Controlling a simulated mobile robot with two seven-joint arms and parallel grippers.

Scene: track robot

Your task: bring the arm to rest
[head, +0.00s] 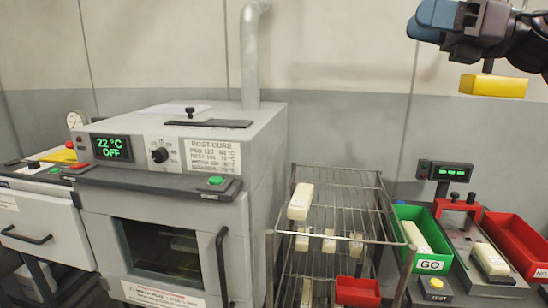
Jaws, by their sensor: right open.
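My right arm comes in at the top right corner, with its dark and blue gripper (478,28) raised high in front of the wall. The gripper is open, and I see nothing held between its fingers. A yellow block-shaped piece (493,86) shows just below it on a short dark stem; I cannot tell whether it belongs to the gripper. The gripper is well above the bins and apart from the rack. My left gripper is not in view.
A post-cure oven (165,155) reading "22 °C OFF" stands left, its door shut. A wire rack (335,185) holds several cream parts and a red bin (357,291). Right are a green GO bin (425,238), a test fixture (484,240) and a red bin (515,240). The wall area between oven pipe and gripper is clear.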

